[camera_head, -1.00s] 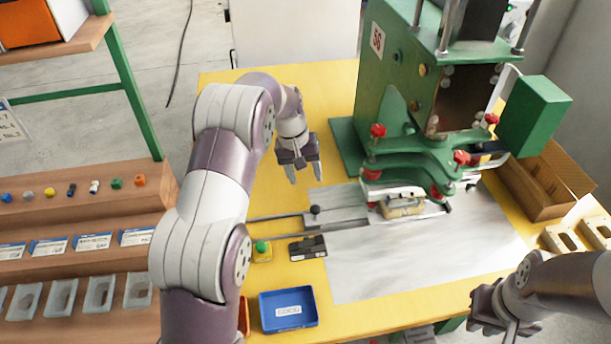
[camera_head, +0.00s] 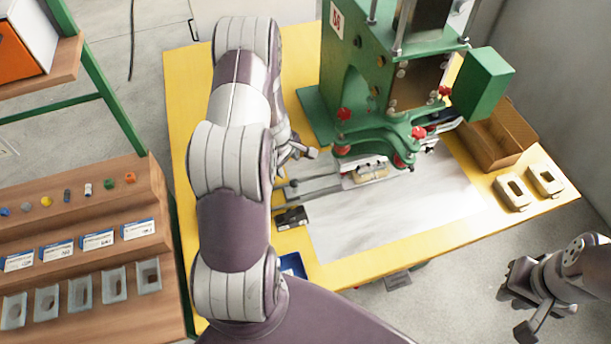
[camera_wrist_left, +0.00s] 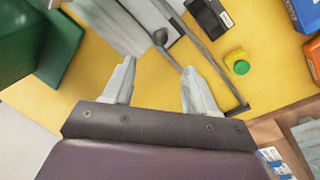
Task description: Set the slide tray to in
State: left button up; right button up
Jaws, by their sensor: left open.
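The slide tray (camera_head: 352,180) lies on the metal sheet, with a beige part (camera_head: 372,173) at the green press (camera_head: 350,85). Its rails (camera_head: 318,187) run out to the left. The tray's dark knob (camera_wrist_left: 160,37) shows in the left wrist view, beyond my left fingertips and roughly between them. My left gripper (camera_head: 303,152) is open and empty above the yellow table, left of the press; my own arm partly hides it and the rail ends. My right gripper (camera_head: 522,300) hangs at the lower right, off the table, its jaw opening unclear.
A black box (camera_head: 291,218) and a blue bin (camera_head: 292,265) sit near the rails. A green button (camera_wrist_left: 241,67) shows in the left wrist view. A cardboard box (camera_head: 495,140) and beige parts (camera_head: 512,193) are at right. The metal sheet (camera_head: 390,220) is clear in front.

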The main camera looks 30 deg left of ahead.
aim_at(294, 181)
pick_arm(q)
jog(key=f, duration=0.4)
jog(key=w+f, duration=0.1)
jog(key=f, duration=0.3)
jog(key=w+f, duration=0.1)
jog(key=f, duration=0.2)
jog(key=shift+w+f+b, duration=0.15)
jog(key=shift+f+b, duration=0.2)
jog(key=shift+f, duration=0.05)
grip_shut()
jog(key=shift+d, duration=0.1)
